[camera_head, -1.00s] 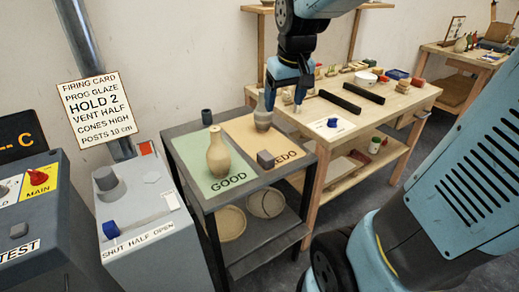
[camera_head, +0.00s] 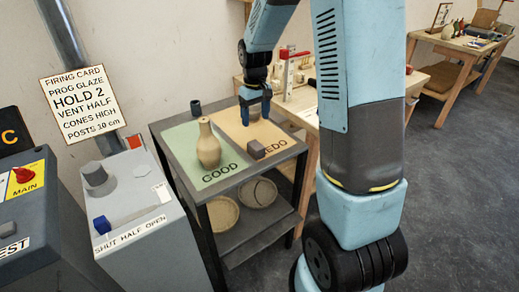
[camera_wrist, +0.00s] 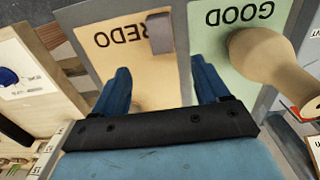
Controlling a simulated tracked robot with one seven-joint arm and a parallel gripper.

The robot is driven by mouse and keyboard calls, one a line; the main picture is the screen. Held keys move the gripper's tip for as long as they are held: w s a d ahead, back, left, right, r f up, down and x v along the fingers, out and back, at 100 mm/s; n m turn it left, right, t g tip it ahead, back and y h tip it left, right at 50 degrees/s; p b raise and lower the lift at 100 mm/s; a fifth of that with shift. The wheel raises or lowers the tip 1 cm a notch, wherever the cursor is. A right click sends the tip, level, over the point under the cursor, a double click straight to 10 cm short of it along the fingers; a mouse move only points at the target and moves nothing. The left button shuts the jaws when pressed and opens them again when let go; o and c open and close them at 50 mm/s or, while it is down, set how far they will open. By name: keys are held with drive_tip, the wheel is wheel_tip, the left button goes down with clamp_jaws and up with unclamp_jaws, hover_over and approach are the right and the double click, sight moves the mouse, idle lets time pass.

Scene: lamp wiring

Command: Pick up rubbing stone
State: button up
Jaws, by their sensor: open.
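A small dark grey block (camera_head: 256,149), which looks like the rubbing stone, lies on the tan REDO mat (camera_head: 272,124) near its front edge. The block also shows in the wrist view (camera_wrist: 160,33), top centre, beside the REDO lettering. My gripper (camera_head: 255,118) points down over the rear part of the REDO mat, behind the block. In the wrist view my gripper (camera_wrist: 162,80) has its fingers spread, and the block is beyond their tips, clear of both. The small grey vase on that mat is mostly hidden by my gripper.
A tan vase (camera_head: 208,146) stands on the green GOOD mat (camera_head: 190,150), left of the block. A small dark cup (camera_head: 196,107) stands at the cart's back edge. A kiln control box (camera_head: 133,200) is to the left. My arm hides much of the workbench at right.

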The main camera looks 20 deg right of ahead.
sight(256, 144)
wheel_tip(256, 144, down, 14)
drive_tip(key=shift+r, duration=0.15)
idle(0.6)
drive_tip(key=c, duration=1.2)
